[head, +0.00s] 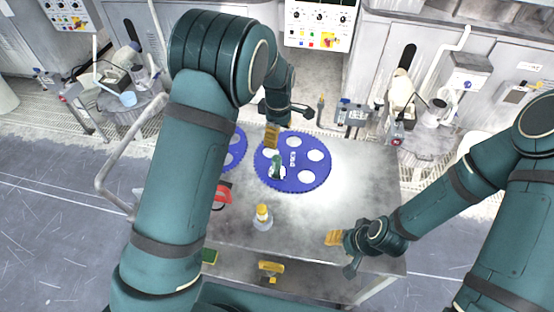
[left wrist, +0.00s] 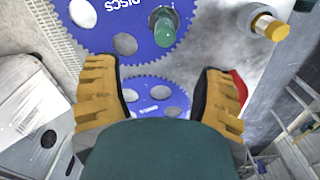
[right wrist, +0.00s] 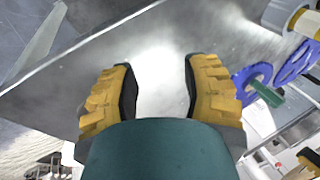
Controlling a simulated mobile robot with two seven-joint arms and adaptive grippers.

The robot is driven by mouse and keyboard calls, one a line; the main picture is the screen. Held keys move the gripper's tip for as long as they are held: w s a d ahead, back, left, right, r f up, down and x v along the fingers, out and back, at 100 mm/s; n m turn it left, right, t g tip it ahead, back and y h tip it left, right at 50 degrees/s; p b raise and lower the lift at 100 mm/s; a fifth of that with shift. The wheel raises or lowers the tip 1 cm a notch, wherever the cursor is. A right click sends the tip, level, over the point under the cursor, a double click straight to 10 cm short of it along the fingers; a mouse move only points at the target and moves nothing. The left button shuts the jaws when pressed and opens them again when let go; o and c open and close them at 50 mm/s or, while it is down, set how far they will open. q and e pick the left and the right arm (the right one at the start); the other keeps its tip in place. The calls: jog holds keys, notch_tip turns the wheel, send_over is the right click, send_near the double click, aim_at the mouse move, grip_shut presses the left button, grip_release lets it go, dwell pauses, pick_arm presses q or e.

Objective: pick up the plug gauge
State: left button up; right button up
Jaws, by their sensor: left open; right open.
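The plug gauge looks to be the green-handled piece (head: 276,166) standing on the large blue toothed disc (head: 318,179). Its green end (left wrist: 164,28) shows at the top of the left wrist view, beyond my fingertips, and its side (right wrist: 268,94) shows at right in the right wrist view. My left gripper (head: 272,137) is open and empty above the far left part of the disc, apart from the gauge. My right gripper (head: 334,238) is open and empty over the front right of the table. The gauge's lower end is hard to make out.
A second blue disc (head: 236,148) and a red object (head: 222,196) lie left, partly behind my left arm. The table's right side is clear.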

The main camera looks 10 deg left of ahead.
aim_at(277, 158)
pick_arm(q)
jog(key=f, duration=1.3)
jog(key=shift+s+a+f, duration=0.1)
jog(key=shift+s+f, duration=0.2)
jog(key=shift+s, duration=0.05)
jog(key=shift+r, duration=0.1)
grip_shut()
